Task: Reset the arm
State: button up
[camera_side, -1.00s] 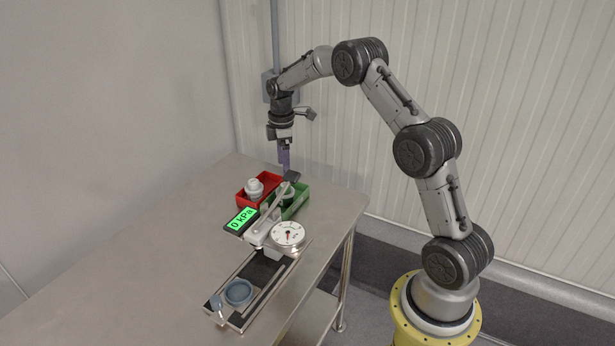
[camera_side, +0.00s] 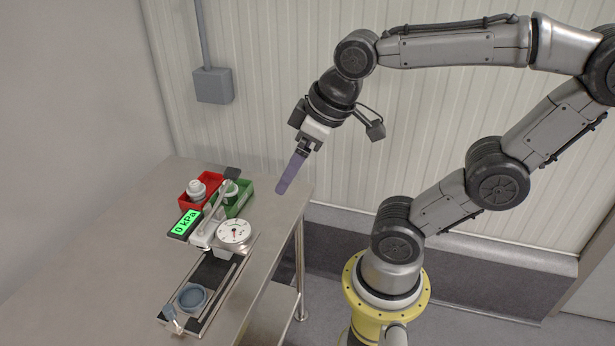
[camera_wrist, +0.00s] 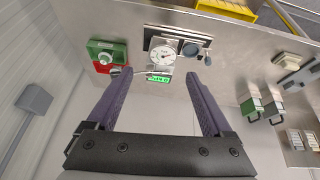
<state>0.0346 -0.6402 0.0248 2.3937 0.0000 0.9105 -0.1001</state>
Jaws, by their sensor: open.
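The arm is raised and bent, with the upper links running to the right side of the side view.
The steel table (camera_side: 110,250) holds a red bin (camera_side: 187,206) and a green bin (camera_side: 245,209), each with pale parts. Nearby are a test rig with a dial gauge (camera_side: 234,232), a green display reading 0 kPa (camera_side: 185,223) and a blue-grey cup (camera_side: 192,297).

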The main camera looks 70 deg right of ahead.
jog(key=shift+s+a+f+m, duration=0.2)
jog(key=shift+s+f, duration=0.15)
jog(key=shift+s, duration=0.4)
jog(key=shift+s+a+f+m, duration=0.2)
jog(key=shift+s+f, duration=0.15)
jog(key=shift+s, duration=0.35)
